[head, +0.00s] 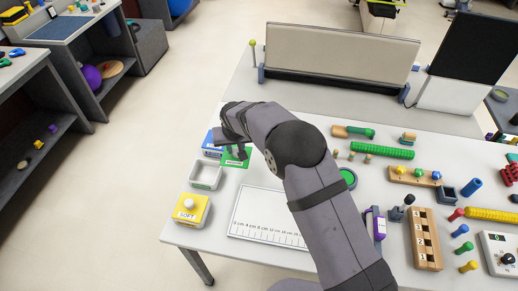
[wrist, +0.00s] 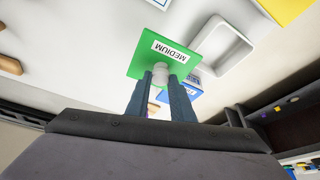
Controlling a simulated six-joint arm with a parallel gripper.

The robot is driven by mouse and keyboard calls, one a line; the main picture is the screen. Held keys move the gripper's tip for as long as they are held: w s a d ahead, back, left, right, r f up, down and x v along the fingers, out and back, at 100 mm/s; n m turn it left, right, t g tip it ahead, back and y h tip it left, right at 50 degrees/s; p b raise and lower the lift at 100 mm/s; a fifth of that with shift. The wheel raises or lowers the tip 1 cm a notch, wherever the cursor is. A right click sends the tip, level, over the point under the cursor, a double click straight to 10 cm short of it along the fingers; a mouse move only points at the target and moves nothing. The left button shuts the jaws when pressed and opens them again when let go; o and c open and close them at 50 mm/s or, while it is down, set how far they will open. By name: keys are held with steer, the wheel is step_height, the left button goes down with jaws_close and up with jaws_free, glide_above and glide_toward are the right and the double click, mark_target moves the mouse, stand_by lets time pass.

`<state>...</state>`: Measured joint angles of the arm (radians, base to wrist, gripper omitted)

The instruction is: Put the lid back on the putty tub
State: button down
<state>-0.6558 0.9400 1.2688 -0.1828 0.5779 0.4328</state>
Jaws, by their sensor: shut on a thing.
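My gripper (head: 236,149) is shut on the white knob of a square green lid (head: 236,162), at the left part of the table. In the wrist view, my gripper (wrist: 161,80) has a finger on each side of the knob, and the green lid (wrist: 152,62) carries a MEDIUM label. An open, pale square tub (head: 205,176) stands left of and nearer than the lid in the head view. It also shows in the wrist view (wrist: 205,40), beside the lid and apart from it. The lid's height above the table is hard to tell.
A yellow tub marked SOFT (head: 192,210) with a white knob stands in front of the open tub. A blue tub or lid (head: 211,143) is just behind it. A white ruler board (head: 265,217) lies to the right. Several pegs and blocks fill the table's right side.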

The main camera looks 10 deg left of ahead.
steer(key=s+a+r, duration=0.1)
steer(key=s+a, duration=0.1)
steer(key=a, duration=0.3)
steer(key=s+a+r+p, duration=0.1)
steer(key=s+a, duration=0.2)
steer(key=a, duration=0.3)
steer(key=shift+r, duration=0.3)
steer(key=shift+s+f, duration=0.1)
steer(key=shift+f, duration=0.05)
steer(key=shift+f+b, duration=2.5)
steer(key=shift+f, duration=0.45)
steer(key=shift+f+b, duration=0.75)
steer(key=shift+b, duration=0.45)
stand_by(0.8)
stand_by(0.3)
steer(key=c, duration=1.2)
jaws_free()
steer(key=shift+o, duration=0.2)
steer(key=shift+r, duration=0.1)
